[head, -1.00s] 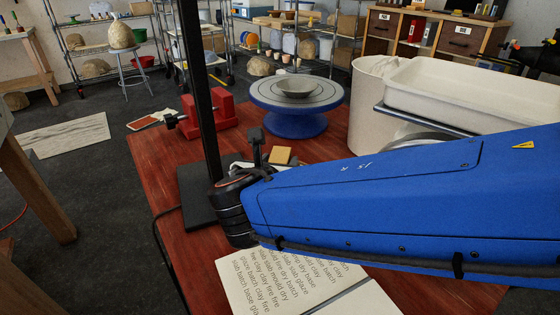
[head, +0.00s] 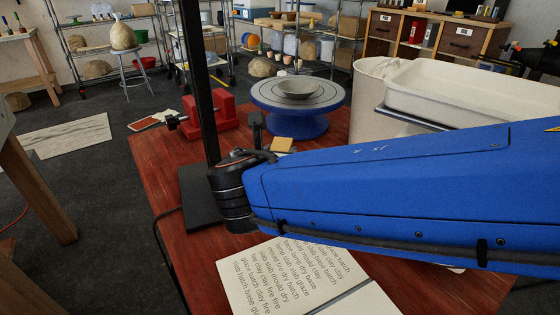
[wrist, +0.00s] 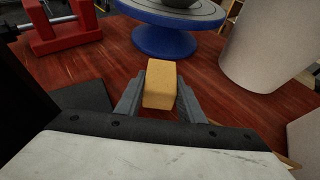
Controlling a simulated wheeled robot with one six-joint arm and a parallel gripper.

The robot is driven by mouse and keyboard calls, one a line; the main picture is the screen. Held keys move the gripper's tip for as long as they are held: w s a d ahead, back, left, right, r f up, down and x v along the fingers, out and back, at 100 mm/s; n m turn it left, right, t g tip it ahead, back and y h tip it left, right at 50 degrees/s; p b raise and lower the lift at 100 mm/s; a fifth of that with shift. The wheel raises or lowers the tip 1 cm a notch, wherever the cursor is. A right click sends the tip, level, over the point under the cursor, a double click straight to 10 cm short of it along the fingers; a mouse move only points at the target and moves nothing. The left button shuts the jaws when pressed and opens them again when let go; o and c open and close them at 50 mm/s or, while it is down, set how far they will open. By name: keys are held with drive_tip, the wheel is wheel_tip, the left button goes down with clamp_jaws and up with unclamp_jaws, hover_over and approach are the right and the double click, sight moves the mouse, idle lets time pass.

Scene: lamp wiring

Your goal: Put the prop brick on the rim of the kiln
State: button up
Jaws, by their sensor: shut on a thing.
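The prop brick, a small tan-yellow block (wrist: 160,84), is between the two grey fingers of my gripper (wrist: 161,88) in the wrist view. My gripper is shut on it, and the brick points away over the red-brown table. In the head view the brick (head: 283,144) shows just beyond my black wrist, with my blue arm covering the area in front. I cannot identify the kiln for sure. A pale round-walled vessel (head: 372,108) stands at the right behind my arm and also shows in the wrist view (wrist: 268,48); its rim is partly hidden.
A blue potter's wheel (head: 297,122) with a grey bowl (head: 298,89) stands behind the brick. A red clamp-like tool (head: 212,112) is to the left, near a black post (head: 203,85). An open book (head: 290,275) lies in front. A white basin (head: 465,85) is at the right.

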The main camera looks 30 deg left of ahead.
drive_tip(key=s+d, duration=0.1)
drive_tip(key=s, duration=0.4)
drive_tip(key=s+d, duration=0.2)
drive_tip(key=s, duration=0.4)
drive_tip(key=s+d, duration=0.2)
drive_tip(key=s, duration=0.4)
drive_tip(key=shift+s+d+r, duration=0.1)
drive_tip(key=shift+d+r, duration=0.15)
drive_tip(key=shift+r, duration=0.05)
